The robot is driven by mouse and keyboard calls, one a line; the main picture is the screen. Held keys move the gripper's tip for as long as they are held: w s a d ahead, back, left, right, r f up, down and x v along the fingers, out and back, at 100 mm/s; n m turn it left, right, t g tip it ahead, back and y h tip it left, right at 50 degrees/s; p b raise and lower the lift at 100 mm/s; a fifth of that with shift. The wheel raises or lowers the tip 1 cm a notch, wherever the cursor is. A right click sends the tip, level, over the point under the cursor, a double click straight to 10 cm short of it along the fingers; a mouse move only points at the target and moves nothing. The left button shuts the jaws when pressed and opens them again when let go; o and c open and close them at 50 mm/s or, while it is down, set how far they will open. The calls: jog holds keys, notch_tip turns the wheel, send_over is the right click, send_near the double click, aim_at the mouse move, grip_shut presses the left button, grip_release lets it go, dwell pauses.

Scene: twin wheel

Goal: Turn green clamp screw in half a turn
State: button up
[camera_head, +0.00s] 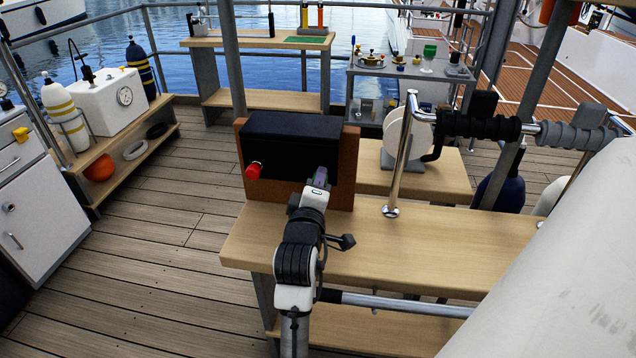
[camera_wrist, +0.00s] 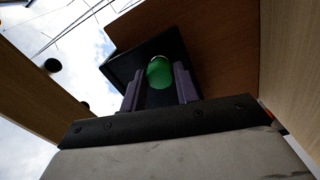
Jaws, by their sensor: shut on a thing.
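The green clamp screw (camera_wrist: 160,72) shows as a round green knob in the wrist view, in front of a black face. My gripper (camera_wrist: 160,82) has its two purple fingers on either side of the knob and is shut on it. In the head view my gripper (camera_head: 320,178) reaches the front of a black box (camera_head: 290,135) set in a brown wooden frame (camera_head: 345,175) on a bench. The green screw is hidden in the head view behind my gripper. How far the screw is turned cannot be told.
A red knob (camera_head: 254,170) sticks out at the box's left. Open decking (camera_head: 160,250) lies to the left.

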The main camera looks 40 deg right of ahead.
jog(key=m+b, duration=0.6)
jog(key=m, duration=2)
jog(key=shift+r+b, duration=0.1)
jog(key=shift+b, duration=0.3)
jog(key=shift+m, duration=0.3)
jog(key=o, duration=1)
jog(key=shift+d, duration=0.1)
jog(key=shift+c, duration=0.2)
jog(key=shift+s, duration=0.15)
